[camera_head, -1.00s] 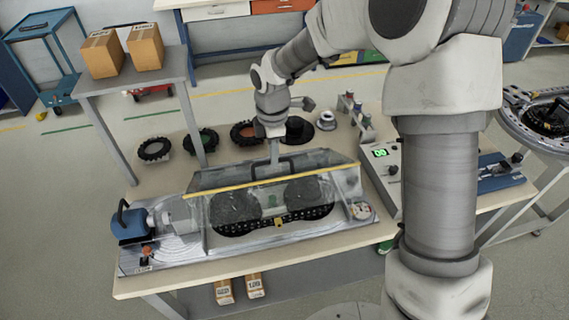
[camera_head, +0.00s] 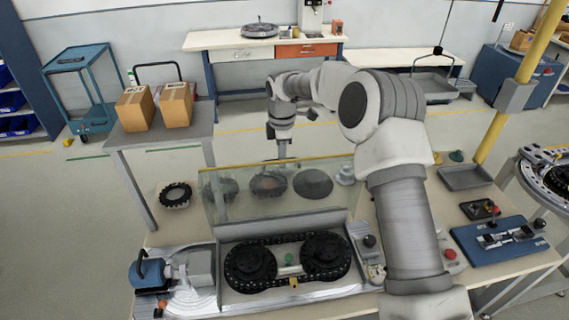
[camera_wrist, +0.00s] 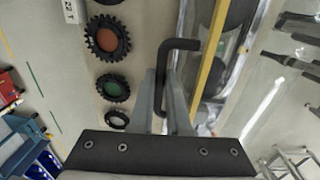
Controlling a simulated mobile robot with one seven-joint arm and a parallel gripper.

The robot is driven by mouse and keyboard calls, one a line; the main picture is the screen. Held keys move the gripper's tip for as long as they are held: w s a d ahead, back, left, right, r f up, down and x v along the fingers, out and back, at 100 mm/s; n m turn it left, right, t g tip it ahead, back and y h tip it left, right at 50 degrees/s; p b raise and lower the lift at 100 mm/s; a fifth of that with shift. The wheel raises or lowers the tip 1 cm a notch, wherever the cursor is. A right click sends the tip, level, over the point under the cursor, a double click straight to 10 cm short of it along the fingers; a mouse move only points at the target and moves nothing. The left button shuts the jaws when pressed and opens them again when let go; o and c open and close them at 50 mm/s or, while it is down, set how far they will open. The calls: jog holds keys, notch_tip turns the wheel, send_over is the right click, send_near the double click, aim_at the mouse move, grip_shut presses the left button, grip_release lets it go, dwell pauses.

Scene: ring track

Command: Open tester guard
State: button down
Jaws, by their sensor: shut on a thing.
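The tester (camera_head: 228,300) stands on the bench in the head view, with two black round track units (camera_head: 250,265) in its open bay. Its clear guard (camera_head: 280,212) stands about upright behind the bay, a yellow strip along its top edge. My gripper (camera_head: 282,152) is behind the guard's top edge. In the wrist view my gripper (camera_wrist: 172,100) is shut on the black bar handle (camera_wrist: 182,44) of the guard, beside the yellow strip. The handle is mostly hidden in the head view.
Rings (camera_head: 175,195) lie on the bench behind the guard; some show through it. A side table with cardboard boxes (camera_head: 135,108) stands at back left. A control box (camera_head: 368,245) is right of the bay. A blue fixture (camera_head: 500,240) lies at the right.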

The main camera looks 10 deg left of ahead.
jog(key=w, duration=0.2)
jog(key=w+a+f, duration=0.1)
jog(key=w, duration=0.1)
jog(key=shift+a+p, duration=0.1)
jog(key=shift+p, duration=0.2)
jog(key=shift+w, duration=0.15)
jog(key=c, duration=1.3)
grip_release()
jog(key=o, duration=0.4)
jog(key=shift+w+a+f, duration=0.1)
jog(key=shift+w+f, duration=0.15)
jog(key=shift+w, duration=0.1)
jog(key=shift+s+r, duration=0.1)
jog(key=r, duration=1.1)
jog(key=s+r, duration=0.1)
jog(key=r, duration=0.5)
jog(key=shift+r, duration=0.15)
